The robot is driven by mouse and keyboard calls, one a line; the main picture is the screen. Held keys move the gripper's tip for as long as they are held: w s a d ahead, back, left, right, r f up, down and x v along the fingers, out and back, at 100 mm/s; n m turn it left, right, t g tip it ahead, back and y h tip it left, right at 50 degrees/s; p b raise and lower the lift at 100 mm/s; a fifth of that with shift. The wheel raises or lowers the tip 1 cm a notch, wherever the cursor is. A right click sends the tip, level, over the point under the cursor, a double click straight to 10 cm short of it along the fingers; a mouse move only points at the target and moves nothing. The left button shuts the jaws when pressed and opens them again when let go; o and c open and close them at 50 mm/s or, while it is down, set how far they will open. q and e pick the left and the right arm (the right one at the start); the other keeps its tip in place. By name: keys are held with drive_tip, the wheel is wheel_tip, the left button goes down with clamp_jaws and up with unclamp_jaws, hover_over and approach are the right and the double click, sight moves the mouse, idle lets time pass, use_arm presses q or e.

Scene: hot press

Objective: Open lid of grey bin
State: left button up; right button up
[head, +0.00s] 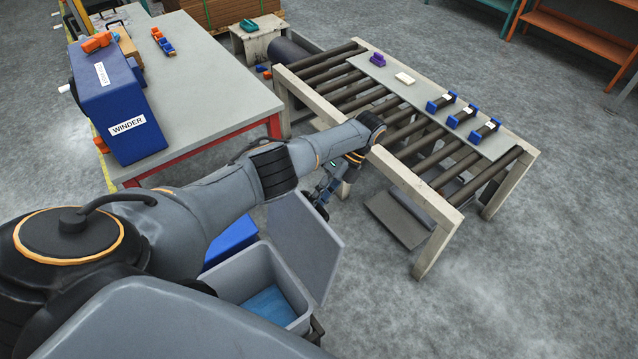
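The grey bin (229,284) stands on the floor at the lower middle, partly hidden by my arm and body. Its grey lid (308,247) is raised and tilts up and away on the right side of the bin. The bin's mouth is uncovered and something blue (268,303) shows inside. My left gripper (322,204) is at the lid's upper edge, small and partly hidden. I cannot tell whether it touches the lid or whether its fingers are open. My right gripper is out of view.
A blue bin (232,240) stands just behind the grey one. A roller conveyor (440,205) with a grey board and small parts is to the right. A table (215,95) with a blue winder box (118,105) is at left. Floor at lower right is clear.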

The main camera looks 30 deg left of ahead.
use_arm(q)
drive_tip(key=shift+o, duration=1.1)
drive_tip(key=shift+f, duration=0.25)
wheel_tip(320, 180, up, 10)
drive_tip(key=shift+w, duration=0.2)
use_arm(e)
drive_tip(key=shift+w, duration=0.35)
use_arm(q)
drive_tip(key=shift+a, duration=0.1)
